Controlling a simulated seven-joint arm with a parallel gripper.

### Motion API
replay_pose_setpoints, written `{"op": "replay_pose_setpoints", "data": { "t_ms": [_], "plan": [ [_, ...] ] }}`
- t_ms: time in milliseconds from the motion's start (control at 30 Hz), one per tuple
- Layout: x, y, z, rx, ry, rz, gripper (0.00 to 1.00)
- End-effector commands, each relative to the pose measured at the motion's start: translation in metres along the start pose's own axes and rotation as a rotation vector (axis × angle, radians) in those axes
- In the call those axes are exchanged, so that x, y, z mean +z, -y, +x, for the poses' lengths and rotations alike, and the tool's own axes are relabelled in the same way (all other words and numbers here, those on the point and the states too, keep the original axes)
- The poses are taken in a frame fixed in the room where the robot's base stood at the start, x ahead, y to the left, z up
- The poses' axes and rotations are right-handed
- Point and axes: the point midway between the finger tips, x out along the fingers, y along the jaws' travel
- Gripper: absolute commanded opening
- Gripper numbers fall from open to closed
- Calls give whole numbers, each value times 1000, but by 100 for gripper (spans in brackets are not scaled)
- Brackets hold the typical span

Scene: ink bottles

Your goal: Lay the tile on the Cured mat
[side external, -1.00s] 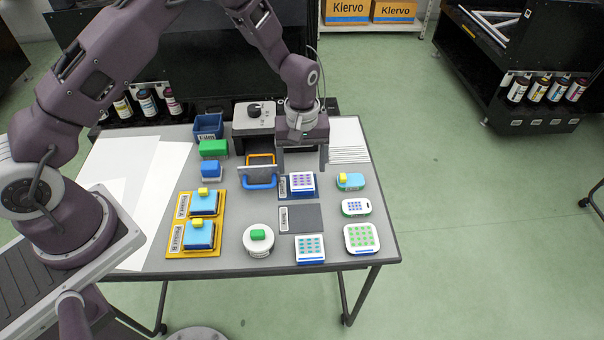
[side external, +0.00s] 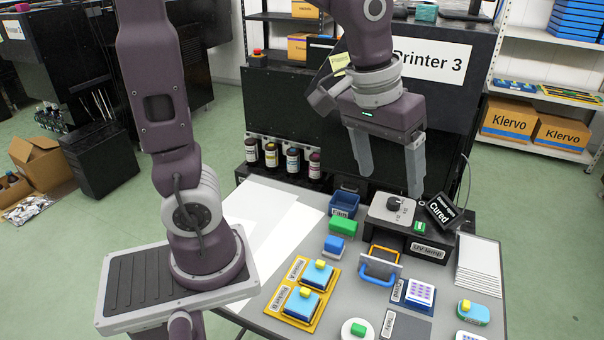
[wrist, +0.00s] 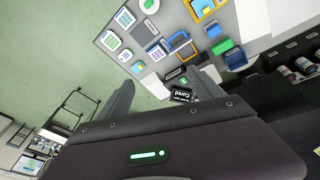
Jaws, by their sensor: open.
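A white tile with purple dots (side external: 421,292) lies flat on a small blue-edged mat whose label (side external: 398,290) appears to read Cured. The tile also shows in the wrist view (wrist: 157,51). My gripper (side external: 390,186) is open and empty, raised well above the table near the UV lamp box. Its two fingers also show in the wrist view (wrist: 165,86), with nothing between them. A grey mat (side external: 410,325) lies in front of the tile, with its label only partly readable.
The UV lamp box (side external: 425,230) carries a black sign (side external: 442,211) reading Cured. A blue bin (side external: 344,204) and a yellow two-place tray (side external: 283,309) are farther left. White sheets (side external: 478,265) lie at right.

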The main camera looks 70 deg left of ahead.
Motion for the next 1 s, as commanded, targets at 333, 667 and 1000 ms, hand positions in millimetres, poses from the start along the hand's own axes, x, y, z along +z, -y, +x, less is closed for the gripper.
{"op": "replay_pose_setpoints", "data": {
  "t_ms": [333,667,1000],
  "plan": [
    [117,55,-56,-6,-214,335,76],
    [120,57,-56,-9,-219,348,76],
    [120,56,-56,-8,-220,346,76]
  ]
}}
